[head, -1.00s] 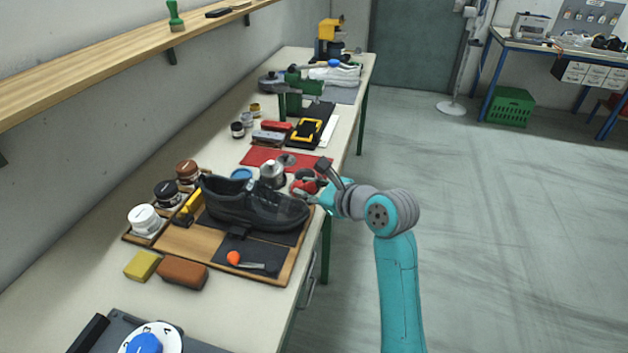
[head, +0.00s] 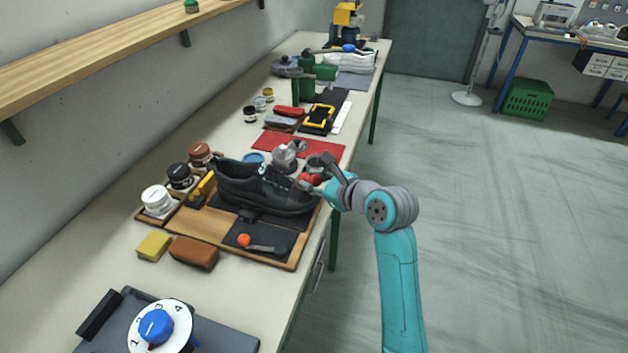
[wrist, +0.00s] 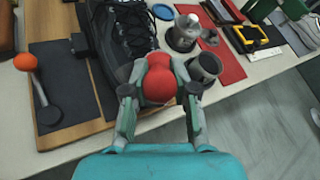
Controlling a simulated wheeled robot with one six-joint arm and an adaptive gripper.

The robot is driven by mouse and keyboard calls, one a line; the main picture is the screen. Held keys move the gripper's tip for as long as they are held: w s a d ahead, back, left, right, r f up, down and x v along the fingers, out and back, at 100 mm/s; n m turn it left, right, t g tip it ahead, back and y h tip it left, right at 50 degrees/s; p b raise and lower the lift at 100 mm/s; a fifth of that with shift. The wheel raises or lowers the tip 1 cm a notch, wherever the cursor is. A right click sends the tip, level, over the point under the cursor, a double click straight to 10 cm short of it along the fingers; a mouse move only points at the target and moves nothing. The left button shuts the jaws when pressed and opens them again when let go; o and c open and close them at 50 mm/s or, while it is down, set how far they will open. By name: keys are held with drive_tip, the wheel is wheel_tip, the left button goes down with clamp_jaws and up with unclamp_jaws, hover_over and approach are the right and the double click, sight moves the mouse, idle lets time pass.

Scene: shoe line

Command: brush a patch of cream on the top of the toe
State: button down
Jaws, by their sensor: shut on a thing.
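The black shoe (head: 258,188) lies on a wooden board with its laces up and its toe (head: 309,203) pointing right. It also shows in the wrist view (wrist: 120,35), its near part hidden by my gripper. My gripper (head: 314,172) is shut on a red round-ended tool (head: 309,181), close beside the toe end. In the wrist view, the red tool (wrist: 158,80) sits between both fingers (wrist: 158,92). Its working end is hidden, so I cannot tell whether it touches the shoe. I see no clear cream patch on the toe.
Metal cups (wrist: 184,32) and (wrist: 205,68) stand right of the shoe. Jars (head: 158,200) line the board's left side. A red mat (head: 318,148) lies beyond.

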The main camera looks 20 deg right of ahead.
drive_tip(key=shift+w+a+f, duration=0.1)
drive_tip(key=shift+a+f, duration=0.05)
drive_tip(key=shift+f, duration=0.15)
idle(0.4)
drive_tip(key=shift+w+d, duration=0.55)
drive_tip(key=shift+w, duration=0.3)
drive_tip(key=shift+w+d, duration=0.55)
drive_tip(key=shift+w, duration=0.3)
drive_tip(key=shift+s+a, duration=0.55)
drive_tip(key=shift+s, duration=0.3)
drive_tip(key=shift+s+a, duration=0.55)
drive_tip(key=shift+s, duration=0.3)
drive_tip(key=shift+s+d+r, duration=0.25)
drive_tip(key=shift+d+r, duration=0.1)
drive_tip(key=shift+r, duration=0.55)
drive_tip(key=shift+s+d+r, duration=0.2)
drive_tip(key=shift+d+r, duration=0.2)
drive_tip(key=shift+r, duration=0.45)
drive_tip(key=shift+s+d+r, duration=0.25)
drive_tip(key=shift+d+r, duration=0.1)
drive_tip(key=shift+r, duration=0.55)
